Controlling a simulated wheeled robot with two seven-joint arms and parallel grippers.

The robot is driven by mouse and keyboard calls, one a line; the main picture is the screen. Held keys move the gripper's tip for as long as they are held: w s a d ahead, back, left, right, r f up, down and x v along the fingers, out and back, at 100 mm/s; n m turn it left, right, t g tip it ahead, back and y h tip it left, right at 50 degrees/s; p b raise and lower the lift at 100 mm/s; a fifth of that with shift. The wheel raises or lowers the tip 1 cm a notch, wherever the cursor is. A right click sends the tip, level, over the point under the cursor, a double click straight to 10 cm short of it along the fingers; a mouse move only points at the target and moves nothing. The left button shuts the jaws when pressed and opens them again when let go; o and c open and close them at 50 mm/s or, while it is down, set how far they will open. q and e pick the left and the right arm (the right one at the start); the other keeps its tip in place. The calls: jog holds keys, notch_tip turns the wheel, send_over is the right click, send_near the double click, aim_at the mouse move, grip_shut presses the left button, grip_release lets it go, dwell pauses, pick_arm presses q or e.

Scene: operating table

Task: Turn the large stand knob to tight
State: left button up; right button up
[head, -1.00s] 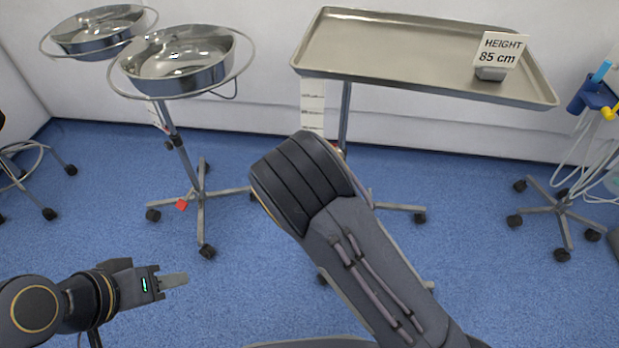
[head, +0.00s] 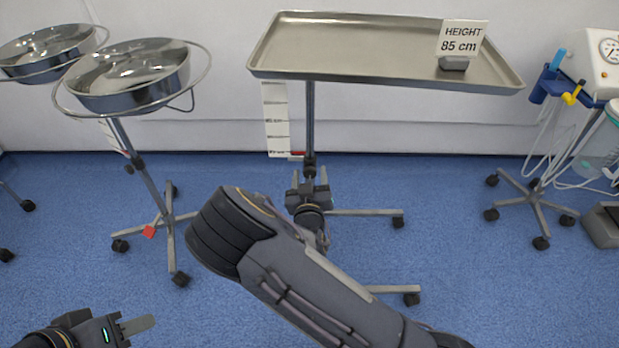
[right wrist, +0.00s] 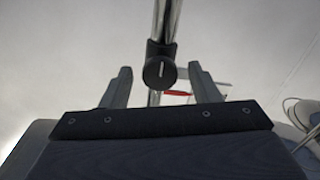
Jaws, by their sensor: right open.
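The large stand holds a wide steel tray (head: 385,55) on a thin post (head: 310,115). Its dark round knob (right wrist: 159,73) sits on a collar on the post, with a short pale upright line on its face. In the head view the dark collar (head: 309,162) shows just beyond my right fingers. My right gripper (head: 310,174) is open; in the right wrist view its fingers (right wrist: 160,69) stand on either side of the knob, with gaps on both sides. My left gripper (head: 145,323) is low at the left, away from the stand; its fingers show edge-on.
A sign (head: 461,38) reading "HEIGHT 85 cm" stands on the tray. A scale strip (head: 276,118) with a red pointer (head: 297,154) hangs beside the post. Basin stands (head: 130,80) are at left, a wheeled equipment stand (head: 535,195) at right.

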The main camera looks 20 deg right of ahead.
jog(key=c, duration=1)
jog(key=shift+o, duration=0.2)
